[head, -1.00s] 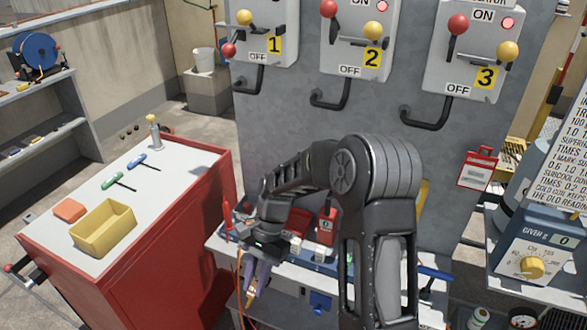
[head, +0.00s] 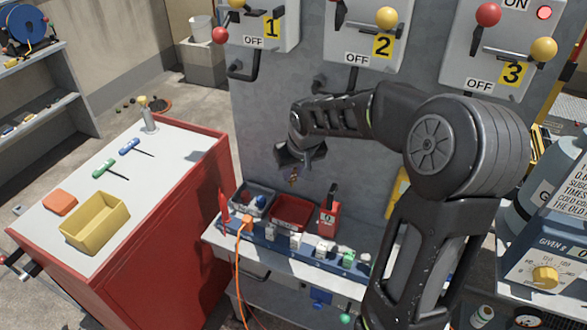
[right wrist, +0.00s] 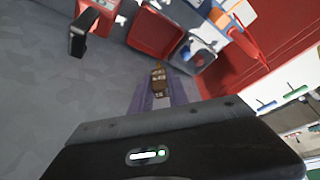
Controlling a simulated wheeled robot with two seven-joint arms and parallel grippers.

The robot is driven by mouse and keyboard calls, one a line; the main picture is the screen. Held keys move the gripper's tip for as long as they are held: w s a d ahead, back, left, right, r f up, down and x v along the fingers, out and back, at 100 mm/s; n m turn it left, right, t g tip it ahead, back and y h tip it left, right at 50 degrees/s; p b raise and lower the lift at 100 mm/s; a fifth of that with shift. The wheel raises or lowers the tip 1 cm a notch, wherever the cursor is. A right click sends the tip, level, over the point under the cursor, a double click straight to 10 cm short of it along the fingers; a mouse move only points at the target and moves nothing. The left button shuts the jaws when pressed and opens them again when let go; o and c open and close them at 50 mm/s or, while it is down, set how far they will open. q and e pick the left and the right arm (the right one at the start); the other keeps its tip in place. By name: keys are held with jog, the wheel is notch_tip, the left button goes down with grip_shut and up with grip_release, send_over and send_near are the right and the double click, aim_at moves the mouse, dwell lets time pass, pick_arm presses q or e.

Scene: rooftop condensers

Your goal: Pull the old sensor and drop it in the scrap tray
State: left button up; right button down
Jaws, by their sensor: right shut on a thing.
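My right gripper (head: 293,177) is up in front of the grey panel, above the back of the small bench. It is shut on a small brown-gold piece, likely the old sensor (right wrist: 158,82), which sits between the purple fingers in the right wrist view. The piece is held clear of the bench. Below it are an open red tray (head: 291,226) and, to its left, a grey tray (head: 239,206) with a blue thing in it. I cannot tell by label which is the scrap tray. My left gripper is out of view.
A blue rail (head: 268,243) with several coloured plugs runs along the bench front; an orange cable (head: 237,268) hangs from it. A red tagged block (head: 327,220) stands right of the red tray. A red cabinet (head: 180,225) with a yellow bin (head: 95,228) is at left.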

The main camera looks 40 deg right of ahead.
notch_tip(320, 180, down, 6)
jog(key=b, duration=0.4)
jog(key=shift+f, duration=0.15)
dwell(0.3)
jog(key=c, duration=1.2)
grip_release()
jog(key=v, duration=0.8)
jog(key=shift+w+b, duration=0.1)
jog(key=shift+b, duration=0.3)
jog(key=shift+f, duration=0.1)
